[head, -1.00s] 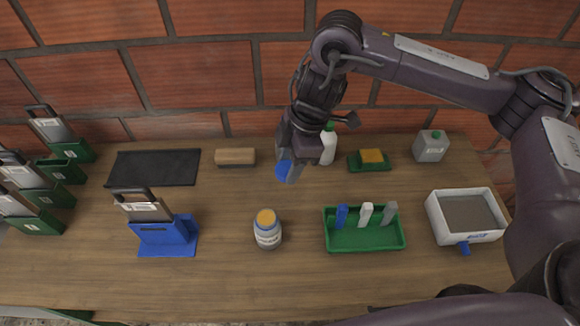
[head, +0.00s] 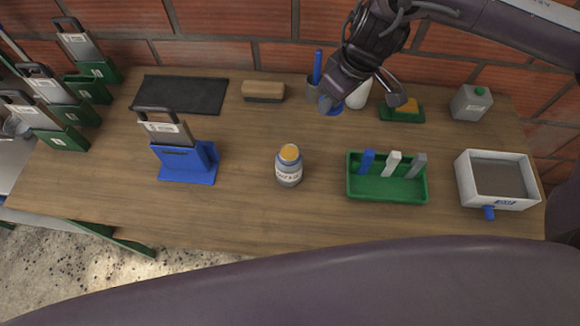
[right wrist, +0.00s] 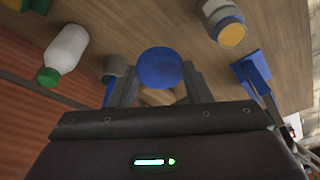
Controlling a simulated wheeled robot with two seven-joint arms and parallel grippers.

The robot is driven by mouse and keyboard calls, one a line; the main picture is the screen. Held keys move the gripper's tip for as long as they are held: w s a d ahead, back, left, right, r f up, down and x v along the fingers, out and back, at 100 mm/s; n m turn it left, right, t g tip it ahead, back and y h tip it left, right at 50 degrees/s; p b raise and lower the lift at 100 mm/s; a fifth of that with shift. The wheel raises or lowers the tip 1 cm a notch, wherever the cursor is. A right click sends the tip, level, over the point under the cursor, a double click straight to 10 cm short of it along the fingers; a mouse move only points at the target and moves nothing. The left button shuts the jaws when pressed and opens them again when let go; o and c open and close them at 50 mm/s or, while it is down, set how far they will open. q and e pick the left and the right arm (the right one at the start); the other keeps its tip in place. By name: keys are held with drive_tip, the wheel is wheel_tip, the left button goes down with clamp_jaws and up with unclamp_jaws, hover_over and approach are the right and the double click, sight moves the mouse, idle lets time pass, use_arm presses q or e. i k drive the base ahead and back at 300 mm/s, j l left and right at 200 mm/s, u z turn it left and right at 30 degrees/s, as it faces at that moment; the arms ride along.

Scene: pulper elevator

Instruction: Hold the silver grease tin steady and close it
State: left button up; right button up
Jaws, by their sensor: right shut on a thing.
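The silver grease tin (head: 288,171) stands upright on the wooden bench with its top open and orange-yellow grease showing. It also shows at the upper right of the right wrist view (right wrist: 230,32). My right gripper (head: 334,100) is behind and right of the tin, apart from it. It is shut on a round blue lid (right wrist: 160,67), which sits between the two fingers in the right wrist view; the lid (head: 330,106) is partly hidden in the head view. My left gripper is not in view, and nothing holds the tin.
A blue stand (head: 188,162) is left of the tin. A green tray (head: 388,187) with several upright pieces and a white box (head: 497,180) are to the right. A brush (head: 263,91), a grey cup (head: 322,86) and a white bottle (right wrist: 65,50) stand near the brick wall.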

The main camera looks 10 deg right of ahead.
sight(289, 161)
drive_tip(key=k+l+u, duration=0.35)
drive_tip(key=l, duration=0.15)
drive_tip(key=k+l+u, duration=0.3)
drive_tip(key=k+l, duration=0.1)
